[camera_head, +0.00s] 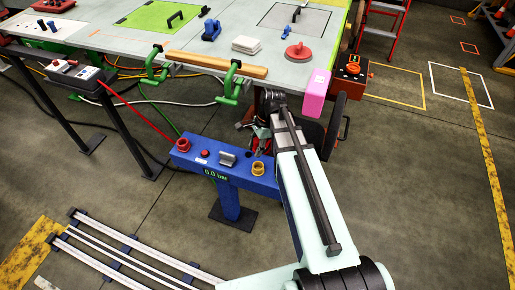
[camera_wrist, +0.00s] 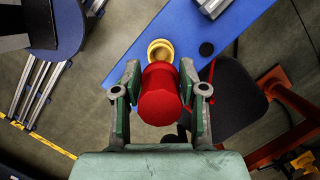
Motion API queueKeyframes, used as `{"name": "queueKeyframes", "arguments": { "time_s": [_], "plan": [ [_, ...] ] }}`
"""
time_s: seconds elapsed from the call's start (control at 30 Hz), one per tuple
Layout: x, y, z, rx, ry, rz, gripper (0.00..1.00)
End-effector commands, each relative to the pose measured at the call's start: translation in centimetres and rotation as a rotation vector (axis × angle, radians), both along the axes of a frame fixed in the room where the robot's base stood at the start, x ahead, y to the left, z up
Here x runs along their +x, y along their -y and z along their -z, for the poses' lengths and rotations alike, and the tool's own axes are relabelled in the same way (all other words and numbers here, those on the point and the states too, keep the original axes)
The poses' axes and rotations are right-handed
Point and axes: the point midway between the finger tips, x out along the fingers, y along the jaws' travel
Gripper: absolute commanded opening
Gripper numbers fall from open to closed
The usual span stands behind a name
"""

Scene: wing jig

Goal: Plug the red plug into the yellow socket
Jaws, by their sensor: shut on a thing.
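The red plug (camera_wrist: 159,95) is between the two fingers of my gripper (camera_wrist: 159,82) in the wrist view, and the gripper is shut on it. The yellow socket (camera_wrist: 161,47) is a ring on the blue panel (camera_wrist: 205,40), just beyond the plug in that view. In the head view the yellow socket (camera_head: 258,169) is at the right end of the blue panel (camera_head: 225,171).
The panel also bears a red fitting (camera_head: 183,144) with a red hose, a red button (camera_head: 205,153), a grey block (camera_head: 227,159) and a "0.0 bar" readout. A table (camera_head: 225,30) with green clamps (camera_head: 229,85) stands behind. Metal rails (camera_head: 140,245) lie at front left.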

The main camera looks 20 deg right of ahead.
Motion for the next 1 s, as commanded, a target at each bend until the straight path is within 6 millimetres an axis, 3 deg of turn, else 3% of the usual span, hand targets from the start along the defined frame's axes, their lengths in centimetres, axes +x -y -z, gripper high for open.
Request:
{"name": "queueKeyframes", "arguments": {
  "time_s": [0.6, 1.0],
  "plan": [
    [0.0, 0.0, 5.7, 0.001, 0.000, 0.001, 0.08],
    [0.0, 0.0, 6.2, 0.000, 0.001, 0.001, 0.08]
  ]
}}
